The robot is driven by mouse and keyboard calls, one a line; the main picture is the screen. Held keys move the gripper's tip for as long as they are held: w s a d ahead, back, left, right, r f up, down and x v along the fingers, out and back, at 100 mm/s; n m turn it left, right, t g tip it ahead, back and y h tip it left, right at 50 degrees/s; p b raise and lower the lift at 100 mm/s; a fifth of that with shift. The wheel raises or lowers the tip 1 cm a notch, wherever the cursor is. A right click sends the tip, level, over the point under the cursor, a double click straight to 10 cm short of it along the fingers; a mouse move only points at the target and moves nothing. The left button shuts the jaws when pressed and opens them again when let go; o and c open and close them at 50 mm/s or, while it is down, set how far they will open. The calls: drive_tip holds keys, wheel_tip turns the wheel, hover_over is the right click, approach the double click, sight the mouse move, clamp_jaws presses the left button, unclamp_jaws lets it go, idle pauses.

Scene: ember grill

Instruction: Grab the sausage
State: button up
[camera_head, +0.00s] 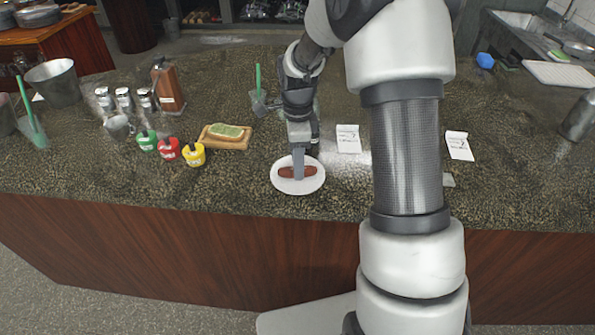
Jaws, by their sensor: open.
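The brown sausage (285,172) lies lengthwise from left to right on a white oval plate (298,188) near the counter's front edge. My gripper (298,176) points down over the plate, with its grey finger in front of the sausage's middle. It is open. From this view I cannot tell whether the fingers straddle the sausage or touch it. The middle of the sausage is hidden behind the finger.
A wooden board (226,143) with food stands left of the plate. Green, red (168,149) and yellow (194,154) pots are farther left. A paper slip (348,139) lies to the right. A glass with a green straw (259,101) stands behind.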

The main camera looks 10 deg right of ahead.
drive_tip(key=shift+f, duration=0.95)
clamp_jaws()
drive_tip(key=shift+r, duration=0.1)
